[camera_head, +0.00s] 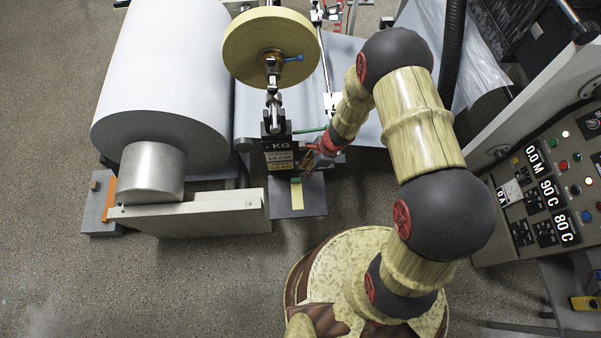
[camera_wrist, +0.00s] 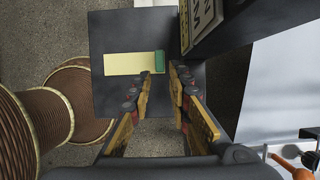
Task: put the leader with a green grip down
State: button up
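The leader is a pale yellow strip (camera_head: 297,196) with a green grip (camera_head: 296,180) at one end. It lies on a dark grey plate (camera_head: 312,207) below the black KG unit. In the wrist view the strip (camera_wrist: 128,64) and its green end (camera_wrist: 160,62) lie flat on the plate (camera_wrist: 107,32). My gripper (camera_head: 314,160) is close to the plate, just up and right of the leader in the head view. In the wrist view my gripper's fingers (camera_wrist: 161,78) are apart, with the green end showing between the tips and no clear contact.
The black KG unit (camera_head: 279,150) stands right beside the plate and my fingers. A large white paper roll (camera_head: 168,75) is at left and a yellow tape reel (camera_head: 268,47) above. A control panel (camera_head: 548,190) is at right. The floor (camera_head: 190,285) at lower left is clear.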

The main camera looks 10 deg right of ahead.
jog(key=v, duration=0.3)
jog(key=shift+d+r+p, duration=0.15)
jog(key=shift+r+p, duration=0.1)
jog(key=shift+p, duration=0.05)
dwell(0.4)
jog(key=s+r+n+g, duration=0.3)
jog(key=s+r+n, duration=0.3)
jog(key=s+n, duration=0.1)
jog(key=s+d+r+n+t+h, duration=0.1)
jog(key=s+d+r+n+t, duration=0.1)
jog(key=r, duration=1.1)
jog(key=s+d+r+n+t+h+b, duration=0.1)
jog(key=s+d+r+n+t+h, duration=0.1)
jog(key=r, duration=1.1)
jog(key=s+d+r+n+t+h+b, duration=0.1)
jog(key=s+d+r+n+t, duration=0.3)
jog(key=r, duration=1)
jog(key=s+d+n, duration=0.1)
jog(key=d+n, duration=0.1)
jog(key=n, duration=0.1)
jog(key=shift+s, duration=0.2)
